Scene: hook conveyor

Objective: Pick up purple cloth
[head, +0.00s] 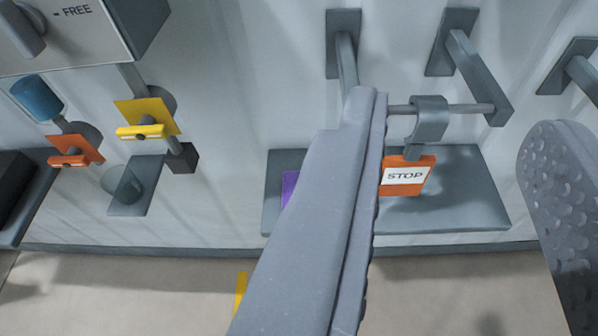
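A small strip of purple (290,187), likely the cloth, shows at the left end of a grey wall shelf (460,210). The rest of it is hidden behind the left finger of my gripper (458,115). My gripper is open, with its fingers wide apart and the space between them showing no held object. The left finger crosses the middle of the picture and the right finger is at the right edge. I cannot tell how far the fingers are from the shelf.
An orange STOP tag (407,176) hangs from a ring (429,122) on a bar above the shelf. Grey wall hooks (470,65) stick out above. At left are a yellow tag (148,118), an orange tag (75,150) and a cup (120,184) on a small ledge.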

